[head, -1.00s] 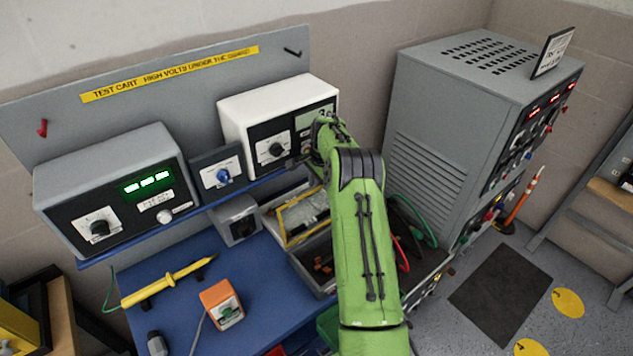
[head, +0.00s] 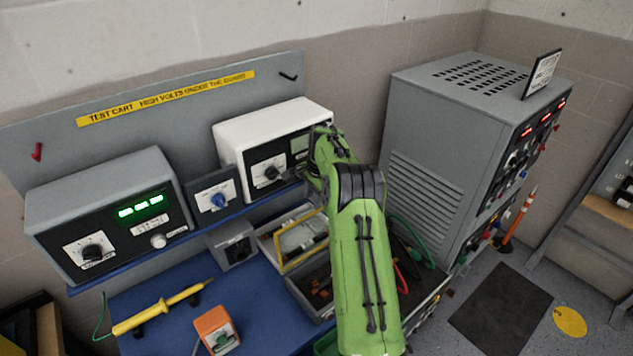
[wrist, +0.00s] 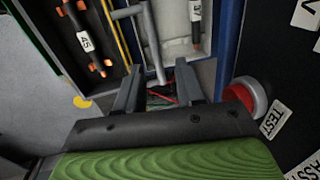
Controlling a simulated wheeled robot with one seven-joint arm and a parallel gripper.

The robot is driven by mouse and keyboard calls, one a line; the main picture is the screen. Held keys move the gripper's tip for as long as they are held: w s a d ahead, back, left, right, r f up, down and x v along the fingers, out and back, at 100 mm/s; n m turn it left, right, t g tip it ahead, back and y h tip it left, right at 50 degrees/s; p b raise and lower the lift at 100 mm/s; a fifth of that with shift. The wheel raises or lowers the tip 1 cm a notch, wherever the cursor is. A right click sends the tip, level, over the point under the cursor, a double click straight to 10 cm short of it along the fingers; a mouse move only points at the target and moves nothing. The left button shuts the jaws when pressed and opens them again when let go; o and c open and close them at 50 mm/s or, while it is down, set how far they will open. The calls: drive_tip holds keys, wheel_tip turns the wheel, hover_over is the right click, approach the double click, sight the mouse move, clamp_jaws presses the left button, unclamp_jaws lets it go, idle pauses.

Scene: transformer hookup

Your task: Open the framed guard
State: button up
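The framed guard, a clear panel in a yellow frame (head: 303,254), sits low on the blue bench beneath the white instrument in the head view. My green arm covers its right side. In the wrist view a yellow frame bar (wrist: 119,32) and a grey bar (wrist: 152,42) lie beyond my fingertips. I cannot tell whether that grey bar belongs to the guard. My gripper (wrist: 158,82) is open, its two fingers apart, with dark parts and a thin red line seen between them. No firm contact with the guard shows.
The white instrument (head: 246,128) stands above the guard. A red button (wrist: 245,94) beside a TEST label is close right of my gripper. A grey tray (head: 309,297) with orange-tipped parts adjoins the guard. A yellow probe (head: 160,308) and an orange box (head: 214,324) lie left.

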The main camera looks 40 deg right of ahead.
wheel_tip(320, 180, up, 11)
drive_tip(key=s, duration=0.2)
drive_tip(key=shift+s+f, duration=0.15)
idle(0.3)
